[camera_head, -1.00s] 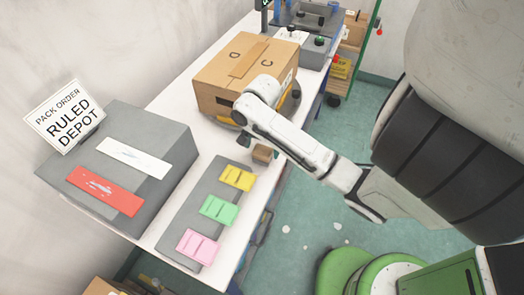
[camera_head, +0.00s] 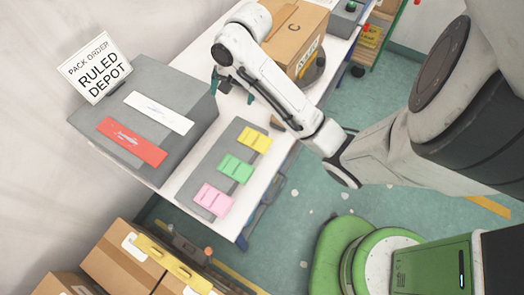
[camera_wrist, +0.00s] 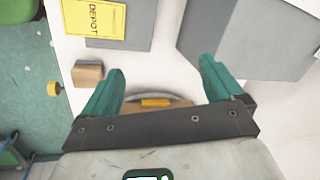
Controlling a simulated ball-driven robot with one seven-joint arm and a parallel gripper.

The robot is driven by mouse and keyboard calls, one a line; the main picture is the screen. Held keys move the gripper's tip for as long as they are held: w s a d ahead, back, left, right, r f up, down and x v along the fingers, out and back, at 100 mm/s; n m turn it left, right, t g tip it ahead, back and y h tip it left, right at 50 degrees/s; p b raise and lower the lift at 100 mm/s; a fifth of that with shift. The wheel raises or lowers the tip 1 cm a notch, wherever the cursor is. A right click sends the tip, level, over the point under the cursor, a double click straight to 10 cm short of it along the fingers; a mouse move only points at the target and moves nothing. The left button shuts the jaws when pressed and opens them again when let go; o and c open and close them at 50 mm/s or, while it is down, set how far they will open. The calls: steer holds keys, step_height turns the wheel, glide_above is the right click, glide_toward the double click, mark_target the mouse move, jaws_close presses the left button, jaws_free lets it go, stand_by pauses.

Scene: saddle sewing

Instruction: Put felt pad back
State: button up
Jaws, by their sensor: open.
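My gripper (camera_head: 230,88) is open above the white table, between the grey sloped stand and the cardboard box. In the wrist view its teal fingers (camera_wrist: 161,78) are apart with nothing between them. A small brown block (camera_wrist: 88,73) lies on the table, outside the fingers to the left. In the head view this block (camera_head: 276,121) is mostly hidden behind my arm. I cannot tell whether it is the felt pad, and no other thing is clearly a felt pad.
The grey stand (camera_head: 190,95) bears a white and a red strip and a "RULED DEPOT" sign (camera_head: 95,67). A grey board (camera_head: 212,160) holds yellow, green and pink cards. A cardboard box (camera_head: 312,22) stands beyond my arm. The white table (camera_head: 180,186) is bare between them.

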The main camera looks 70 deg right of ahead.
steer(key=w+a+n+t+y, duration=0.1)
steer(key=w+a+n, duration=0.35)
steer(key=a, duration=0.45)
steer(key=s+a+f+n, duration=0.1)
steer(key=s+a+f, duration=0.1)
steer(key=a, duration=0.2)
steer(key=s+a+f+n, duration=0.2)
steer(key=a, duration=0.2)
steer(key=s+a+f+n, duration=0.2)
steer(key=a, duration=0.2)
steer(key=shift+f+g+y, duration=0.2)
steer(key=shift+g+y, duration=0.2)
steer(key=s+d+f+n+g+h, duration=0.1)
steer(key=s+f+n, duration=0.1)
steer(key=s, duration=0.3)
steer(key=s+d+f+n+g+h, duration=0.1)
steer(key=s+d+f+n, duration=0.1)
steer(key=s+n, duration=0.2)
steer(key=s, duration=0.2)
steer(key=shift+s, duration=0.3)
step_height(320, 180, down, 2)
steer(key=shift+f+b, duration=0.15)
steer(key=shift+b, duration=0.95)
